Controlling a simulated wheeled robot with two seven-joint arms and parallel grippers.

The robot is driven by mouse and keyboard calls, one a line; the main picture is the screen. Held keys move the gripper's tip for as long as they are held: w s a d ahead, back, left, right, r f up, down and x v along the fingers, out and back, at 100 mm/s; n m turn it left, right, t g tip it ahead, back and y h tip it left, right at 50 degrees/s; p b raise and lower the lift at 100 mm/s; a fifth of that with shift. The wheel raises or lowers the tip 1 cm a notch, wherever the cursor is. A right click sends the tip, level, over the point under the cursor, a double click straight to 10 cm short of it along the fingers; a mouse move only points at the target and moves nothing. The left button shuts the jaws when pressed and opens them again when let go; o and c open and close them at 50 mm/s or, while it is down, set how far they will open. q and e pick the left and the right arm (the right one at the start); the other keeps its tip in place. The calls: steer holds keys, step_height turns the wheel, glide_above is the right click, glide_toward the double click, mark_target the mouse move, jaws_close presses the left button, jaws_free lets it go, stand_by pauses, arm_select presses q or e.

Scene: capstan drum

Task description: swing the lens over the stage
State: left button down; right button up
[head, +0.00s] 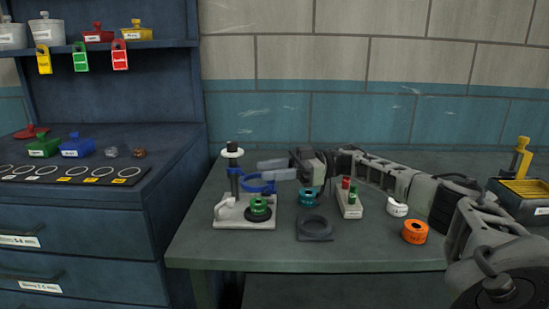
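A small stand with a white base (232,219) sits at the left of the table. A dark post (234,183) rises from it, topped by a white disc (232,152). A blue ring (246,186), which looks like the lens holder, reaches right from the post. A green spool-like piece (260,208) sits on the base's right part, below the ring in the picture; exact alignment is unclear. My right gripper (262,169) comes from the right, its two pale fingers apart, pointing left beside the ring's upper right. I cannot tell whether they touch it. My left gripper is out of view.
A blue cabinet (80,220) stands left.

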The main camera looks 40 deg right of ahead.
arm_select(q)
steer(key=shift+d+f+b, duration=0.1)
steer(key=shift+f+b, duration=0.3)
steer(key=shift+b, duration=0.65)
arm_select(e)
steer(key=s+a+r, duration=0.9)
steer(key=s+r, duration=0.1)
steer(key=shift+s+a+r, duration=0.2)
steer(key=shift+s+r, duration=0.05)
